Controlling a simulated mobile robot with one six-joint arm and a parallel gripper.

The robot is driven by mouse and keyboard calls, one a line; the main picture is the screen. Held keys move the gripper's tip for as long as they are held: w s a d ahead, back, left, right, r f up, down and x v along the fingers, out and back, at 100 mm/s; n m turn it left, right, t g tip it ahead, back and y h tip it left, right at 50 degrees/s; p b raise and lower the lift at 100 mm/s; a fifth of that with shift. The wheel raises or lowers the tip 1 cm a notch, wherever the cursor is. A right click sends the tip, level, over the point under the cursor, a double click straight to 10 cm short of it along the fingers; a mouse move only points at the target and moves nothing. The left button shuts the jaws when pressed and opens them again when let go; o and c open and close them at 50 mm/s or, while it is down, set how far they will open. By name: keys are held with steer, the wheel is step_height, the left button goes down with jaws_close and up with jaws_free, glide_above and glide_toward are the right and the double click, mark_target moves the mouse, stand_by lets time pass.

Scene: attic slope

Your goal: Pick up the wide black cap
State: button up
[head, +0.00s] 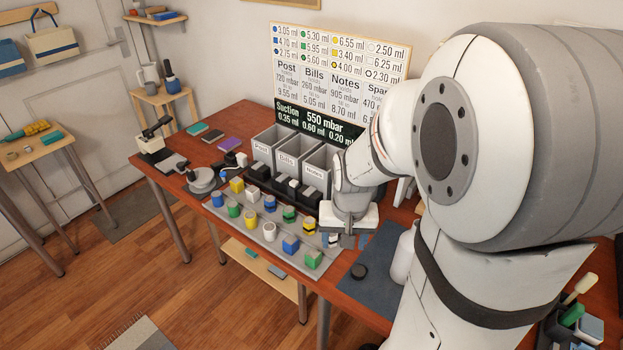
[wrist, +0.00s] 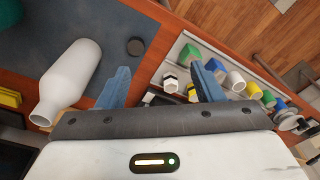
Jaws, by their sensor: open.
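The wide black cap (head: 358,271) is a low, dark round disc lying on a dark blue-grey mat (head: 376,290) on the red-brown table. In the wrist view the cap (wrist: 136,46) lies beyond my fingertips, nearer the left finger, with clear mat around it. My gripper (head: 345,240) is above the table, near the right end of the grey tray of blocks and apart from the cap. In the wrist view my gripper (wrist: 160,68) has its two blue fingers spread wide, with nothing held between them.
A white bottle (wrist: 70,75) is on the mat, left of the cap in the wrist view. The grey tray (head: 292,262) holds several coloured blocks and cylinders. Labelled grey bins (head: 272,138) and a sign board (head: 340,70) stand behind. My arm hides the table's right part.

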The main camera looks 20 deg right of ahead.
mark_target(359, 271)
steer(key=w+d+f+m+p, duration=0.1)
steer(key=d+f, duration=0.1)
steer(key=f, duration=0.1)
steer(key=w+d+f+m+p, duration=0.1)
steer(key=d+f, duration=0.1)
steer(key=f, duration=0.2)
steer(key=w+d+f+m+g+p, duration=0.1)
steer(key=d+f, duration=0.1)
steer(key=f, duration=0.1)
steer(key=shift+w+d+f+m, duration=0.15)
steer(key=shift+w+d+m, duration=0.05)
steer(key=shift+w+m, duration=0.1)
steer(key=shift+d+f+p, duration=0.2)
steer(key=shift+f+p, duration=0.15)
steer(key=shift+f, duration=1.7)
steer(key=shift+d+f+p, duration=0.15)
steer(key=shift+f+p, duration=0.15)
steer(key=shift+f, duration=1.75)
steer(key=shift+c, duration=0.4)
steer(key=shift+s, duration=0.1)
steer(key=c, duration=1)
steer(key=shift+r, duration=0.1)
